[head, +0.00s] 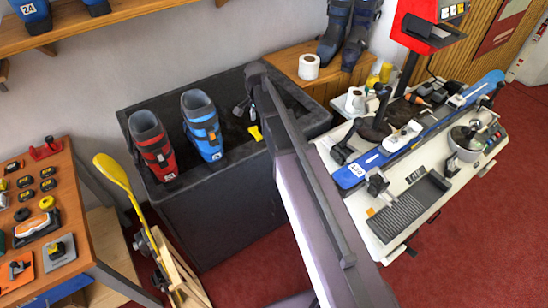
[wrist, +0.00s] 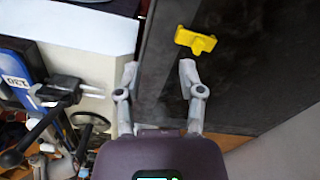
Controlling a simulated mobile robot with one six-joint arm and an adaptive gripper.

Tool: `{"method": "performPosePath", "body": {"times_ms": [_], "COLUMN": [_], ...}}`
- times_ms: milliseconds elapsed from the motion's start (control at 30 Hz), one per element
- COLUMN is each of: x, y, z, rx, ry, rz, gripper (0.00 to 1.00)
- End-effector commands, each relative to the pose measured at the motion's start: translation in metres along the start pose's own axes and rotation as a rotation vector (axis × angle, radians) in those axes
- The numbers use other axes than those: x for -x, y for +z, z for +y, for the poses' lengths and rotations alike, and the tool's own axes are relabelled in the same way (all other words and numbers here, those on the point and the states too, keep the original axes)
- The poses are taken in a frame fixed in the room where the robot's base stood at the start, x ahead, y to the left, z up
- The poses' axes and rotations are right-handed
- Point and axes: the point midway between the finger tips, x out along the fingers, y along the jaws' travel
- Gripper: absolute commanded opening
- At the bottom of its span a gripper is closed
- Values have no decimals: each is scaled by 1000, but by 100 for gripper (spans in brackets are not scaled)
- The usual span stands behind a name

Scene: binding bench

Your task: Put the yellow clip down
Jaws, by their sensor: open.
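The yellow clip (wrist: 195,41) lies on the dark grey bench top (wrist: 245,70) in the wrist view, just beyond my gripper's fingertips and apart from them. The clip also shows in the head view (head: 255,133), close to the end of my arm. My gripper (wrist: 158,72) is open, with nothing between its fingers. Its right finger is nearer the clip than its left finger, which is by the bench's edge. In the head view my gripper (head: 246,106) is small and partly hidden by my arm.
A red boot (head: 152,146) and a blue boot (head: 203,126) stand on the bench left of the clip. A white workbench (head: 400,205) with a blue ski (head: 415,130) and tools stands to the right. The bench top around the clip is mostly clear.

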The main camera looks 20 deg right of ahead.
Motion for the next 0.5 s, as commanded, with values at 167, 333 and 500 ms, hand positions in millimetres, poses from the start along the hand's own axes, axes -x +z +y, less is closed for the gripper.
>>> {"method": "performPosePath", "body": {"times_ms": [167, 333, 500], "x": [0, 0, 0], "y": [45, 81, 110], "z": [61, 111, 150], "rx": [267, 530, 754], "ry": [0, 0, 1], "rz": [0, 1, 1], "gripper": [50, 50, 50]}}
